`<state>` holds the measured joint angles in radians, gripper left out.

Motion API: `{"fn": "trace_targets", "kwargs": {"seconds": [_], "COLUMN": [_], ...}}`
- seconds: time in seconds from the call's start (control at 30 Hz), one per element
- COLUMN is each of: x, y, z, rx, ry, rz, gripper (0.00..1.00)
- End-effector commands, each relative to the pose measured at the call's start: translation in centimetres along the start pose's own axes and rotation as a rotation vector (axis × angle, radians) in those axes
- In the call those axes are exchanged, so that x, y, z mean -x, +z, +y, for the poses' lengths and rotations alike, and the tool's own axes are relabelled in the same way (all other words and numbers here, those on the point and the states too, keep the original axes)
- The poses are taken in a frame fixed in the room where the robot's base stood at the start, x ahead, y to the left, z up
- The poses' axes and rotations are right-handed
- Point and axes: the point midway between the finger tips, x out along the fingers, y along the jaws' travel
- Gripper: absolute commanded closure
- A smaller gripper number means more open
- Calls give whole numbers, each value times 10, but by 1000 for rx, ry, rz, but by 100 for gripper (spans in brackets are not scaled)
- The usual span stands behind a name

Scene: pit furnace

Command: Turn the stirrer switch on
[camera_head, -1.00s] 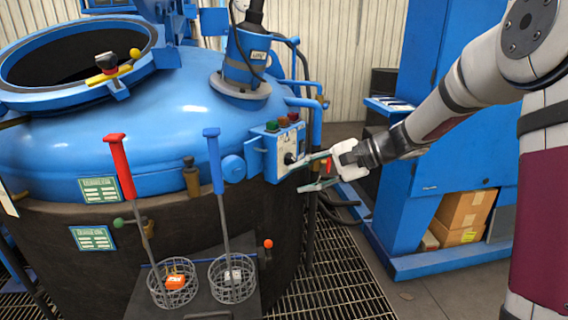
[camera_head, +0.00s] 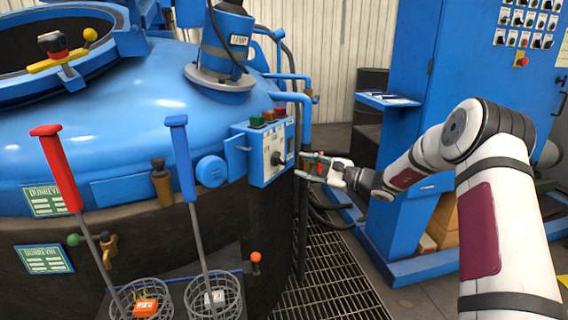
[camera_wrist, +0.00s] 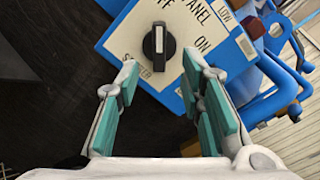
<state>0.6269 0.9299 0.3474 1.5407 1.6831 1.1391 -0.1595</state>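The stirrer switch is a black rotary knob (camera_wrist: 159,44) on a white-faced panel (camera_wrist: 190,30) in the wrist view. In the head view the knob (camera_head: 277,158) sits on the front of a blue control box (camera_head: 258,150) on the vessel's side. My gripper (camera_wrist: 160,85) is open, its teal pads apart and empty, with the knob beyond the fingertips and roughly between them. In the head view my gripper (camera_head: 306,168) is just right of the box.
Red and green buttons (camera_head: 268,116) top the box. Blue pipes (camera_head: 302,100) rise close behind it. A blue cabinet (camera_head: 450,70) stands right. Floor grating (camera_head: 325,270) is clear below.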

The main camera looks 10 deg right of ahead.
Motion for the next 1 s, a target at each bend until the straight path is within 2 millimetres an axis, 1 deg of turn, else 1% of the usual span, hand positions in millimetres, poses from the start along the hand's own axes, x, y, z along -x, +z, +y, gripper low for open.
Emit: {"fn": "trace_targets", "kwargs": {"seconds": [0.03,0.2,0.4,0.6,0.87,0.9,0.97,1.0], "x": [-12,-44,-70,-80,-81,-81,-81,-81], "y": [-1,-1,-1,0,0,0,0,0], "z": [2,2,1,1,1,1,1,1], "rx": [0,1,1,0,0,0,0,0], "ry": [3,2,2,2,2,2,2,2], "rz": [-2,-1,0,1,1,1,1,1], "gripper": [65,65,65,65,65,74,88,97]}}
